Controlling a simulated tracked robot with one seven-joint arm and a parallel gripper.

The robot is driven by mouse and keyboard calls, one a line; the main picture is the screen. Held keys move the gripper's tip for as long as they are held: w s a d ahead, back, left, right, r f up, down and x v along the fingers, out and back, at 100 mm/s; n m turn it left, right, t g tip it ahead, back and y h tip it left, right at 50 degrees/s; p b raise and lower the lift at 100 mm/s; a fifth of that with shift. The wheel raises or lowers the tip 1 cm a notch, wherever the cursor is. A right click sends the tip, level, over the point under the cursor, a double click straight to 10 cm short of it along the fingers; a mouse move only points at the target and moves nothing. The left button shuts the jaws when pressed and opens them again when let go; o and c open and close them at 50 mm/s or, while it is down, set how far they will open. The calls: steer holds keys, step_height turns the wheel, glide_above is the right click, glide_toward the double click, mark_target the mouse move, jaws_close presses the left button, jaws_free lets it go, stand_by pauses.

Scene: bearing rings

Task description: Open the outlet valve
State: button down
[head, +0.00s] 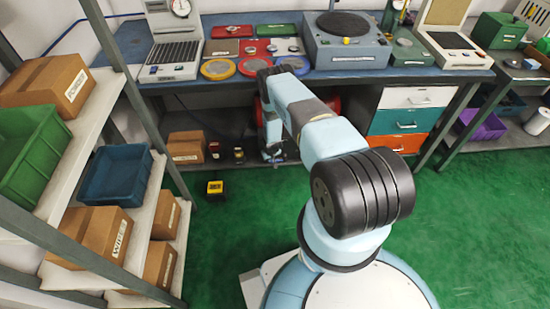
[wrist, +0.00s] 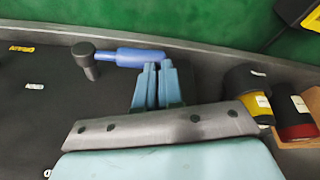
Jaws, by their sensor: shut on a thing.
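The valve's blue handle (wrist: 142,57) lies across the upper middle of the wrist view. Its left end meets a dark round stem or hub (wrist: 86,62). My gripper (wrist: 153,72) has its two blue-grey fingers close together at the right part of the handle, shut on it. In the head view my gripper (head: 273,153) is low under the workbench, where my arm hides most of the area. The handle and valve cannot be made out there. A yellow label (wrist: 21,48) and a pale label (wrist: 34,86) sit left of the hub, too small to read.
A yellow-and-black container (wrist: 248,95) and a red-and-black one (wrist: 292,115) stand right of my gripper. The workbench (head: 455,68) is above my forearm. Shelving with a blue bin (head: 117,172) stands at left. Green floor (head: 470,220) is clear at right.

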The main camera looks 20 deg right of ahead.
steer(key=shift+a+f, duration=0.15)
steer(key=shift+a, duration=0.1)
steer(key=shift+w+r, duration=0.15)
steer(key=shift+r, duration=0.3)
steer(key=r, duration=0.3)
steer(key=shift+w+r, duration=0.2)
steer(key=shift+r, duration=0.05)
steer(key=a+r, duration=0.4)
steer(key=a, duration=0.4)
steer(key=shift+s+a+r, duration=0.2)
steer(key=shift+s+r, duration=0.05)
steer(key=shift+s, duration=0.05)
